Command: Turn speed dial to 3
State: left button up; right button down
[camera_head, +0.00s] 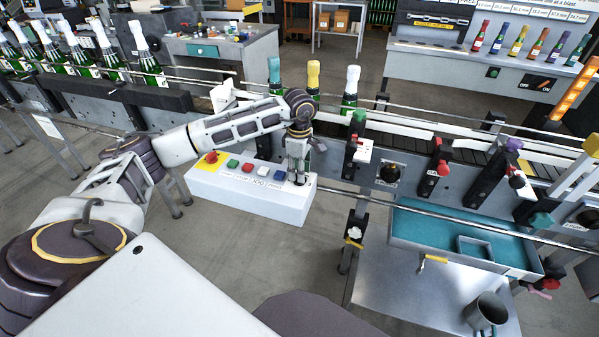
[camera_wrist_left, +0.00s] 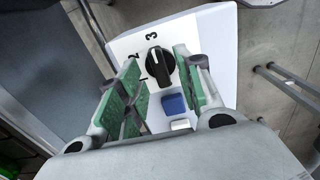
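The white control box (camera_head: 250,197) stands below the conveyor in the head view. Its black speed dial (camera_wrist_left: 160,66) shows in the left wrist view, with a white line on the knob and the printed marks 3 and 2 beside it. The line appears to point roughly toward the 3, but the exact setting is hard to tell. My left gripper (camera_head: 298,172) reaches down over the box's right end. Its green-padded fingers (camera_wrist_left: 157,62) stand open on either side of the knob; contact is unclear. My right gripper is not in view.
A blue button (camera_wrist_left: 173,104) and a white button (camera_wrist_left: 181,125) sit close to the dial. Green (camera_head: 233,164) and red (camera_head: 247,168) buttons and a yellow-based red button (camera_head: 211,157) lie farther left. The conveyor rail and bottles stand behind; a teal tray (camera_head: 410,229) is at right.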

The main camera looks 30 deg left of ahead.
pick_arm(q)
notch_tip(320, 180, up, 11)
dwell(0.6)
jog(key=shift+f, duration=0.1)
dwell(0.5)
